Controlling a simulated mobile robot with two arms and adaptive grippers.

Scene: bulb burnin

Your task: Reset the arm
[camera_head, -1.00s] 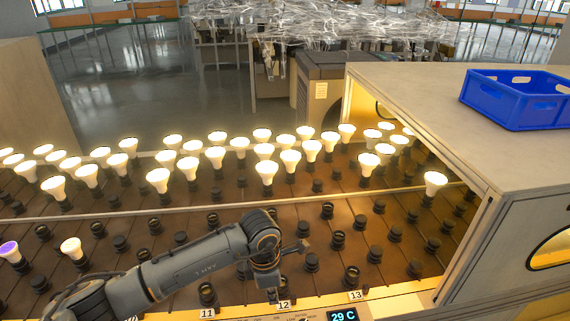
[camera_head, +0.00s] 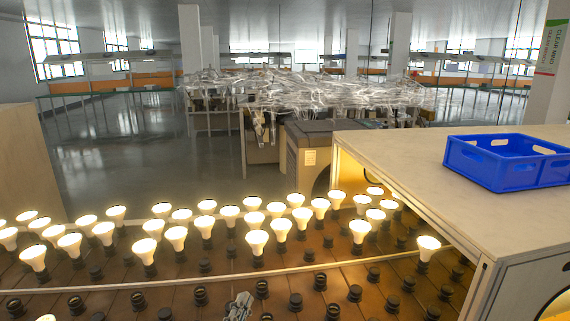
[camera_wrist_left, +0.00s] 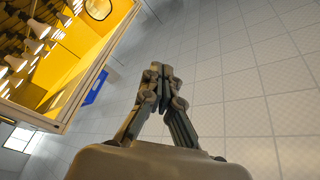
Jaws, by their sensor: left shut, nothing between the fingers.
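My left gripper (camera_head: 240,307) shows at the bottom of the head view, in front of the rows of sockets. In the left wrist view its two fingers (camera_wrist_left: 163,88) meet at the tips, shut with nothing between them. Behind them in that view is a tiled grey surface. The rest of my left arm is out of the head view. My right gripper is in neither view.
Lit bulbs (camera_head: 256,240) stand in several rows of sockets on the brown rack. Empty sockets (camera_head: 200,297) fill the nearer rows. A wooden housing (camera_head: 400,160) stands at the right with a blue crate (camera_head: 480,160) on top.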

